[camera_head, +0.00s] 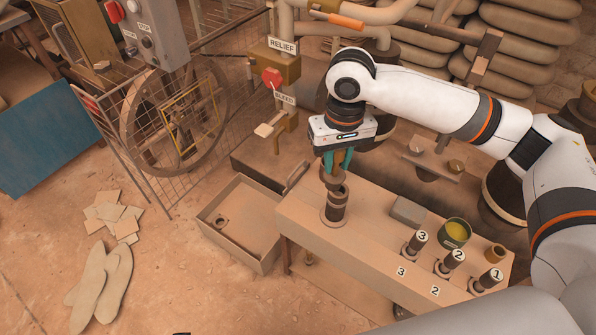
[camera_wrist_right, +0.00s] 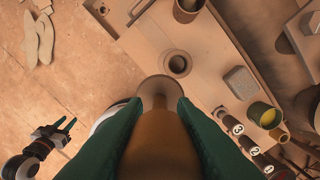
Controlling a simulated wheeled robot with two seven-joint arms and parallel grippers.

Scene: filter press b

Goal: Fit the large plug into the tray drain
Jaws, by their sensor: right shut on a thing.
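My right gripper (camera_head: 337,165) points down and is shut on the large plug (camera_head: 333,181), a brown round piece above the bench. It also shows between the green fingers in the right wrist view (camera_wrist_right: 160,135), its wide end away from me. Below it a dark ribbed cylinder (camera_head: 337,207) rises from a round collar; I cannot tell whether it belongs to the plug. The shallow tray (camera_head: 237,259) is left of the bench. Its drain (camera_head: 221,219) is a small ringed hole in the floor, uncovered. My left gripper (camera_wrist_right: 65,125) is open and empty.
A post with a red knob (camera_head: 271,77) and a wire fence (camera_head: 150,150) stand behind the tray.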

